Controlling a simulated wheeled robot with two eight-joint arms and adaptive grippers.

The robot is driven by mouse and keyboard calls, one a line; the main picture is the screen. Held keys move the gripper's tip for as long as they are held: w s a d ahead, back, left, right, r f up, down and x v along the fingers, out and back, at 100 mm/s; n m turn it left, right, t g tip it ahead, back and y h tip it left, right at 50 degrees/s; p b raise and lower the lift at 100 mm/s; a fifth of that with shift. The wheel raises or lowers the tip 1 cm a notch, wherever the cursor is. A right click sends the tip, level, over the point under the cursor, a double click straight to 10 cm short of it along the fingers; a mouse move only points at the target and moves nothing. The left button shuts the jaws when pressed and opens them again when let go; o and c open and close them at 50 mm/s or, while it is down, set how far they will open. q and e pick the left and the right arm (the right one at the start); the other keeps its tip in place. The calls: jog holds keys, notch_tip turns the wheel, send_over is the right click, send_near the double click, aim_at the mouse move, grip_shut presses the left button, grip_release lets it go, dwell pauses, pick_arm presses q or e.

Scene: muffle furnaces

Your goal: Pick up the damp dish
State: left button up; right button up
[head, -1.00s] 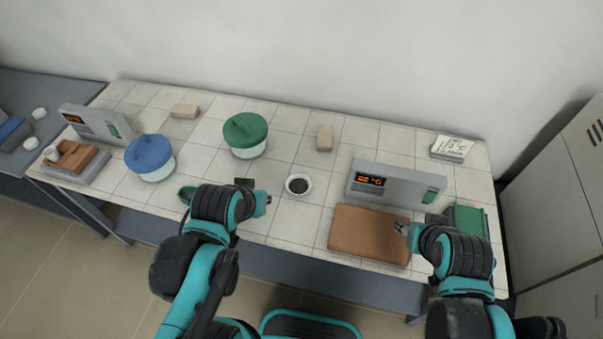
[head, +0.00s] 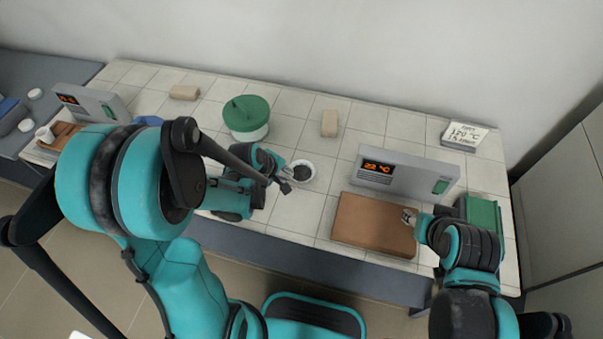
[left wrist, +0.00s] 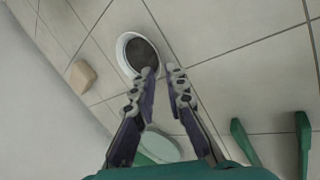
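A small white dish with dark grey contents (head: 313,172) stands on the tiled bench, left of the brown board; whether it is damp does not show. It also appears in the left wrist view (left wrist: 122,50). My left gripper (head: 287,183) is beside the dish at its near left side. In the left wrist view its two fingers (left wrist: 160,74) are apart, with the tips at the dish's rim; contact cannot be told. Nothing is held between them. My right gripper (head: 408,216) is over the board's right end; its fingers are too small to read.
The brown board (head: 370,225) lies before a grey panel with an orange display (head: 405,170). A green-lidded pot (head: 247,118) stands behind my left arm, which hides the blue-lidded pot. Tan blocks (head: 329,123) lie farther back. A green box (head: 482,215) is at right.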

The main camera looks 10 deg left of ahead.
aim_at(292, 184)
pick_arm(q)
jog(key=b+x, duration=0.2)
jog(key=x, duration=0.3)
jog(key=shift+w+d+f, duration=0.15)
jog(key=shift+w+d, duration=0.05)
grip_shut()
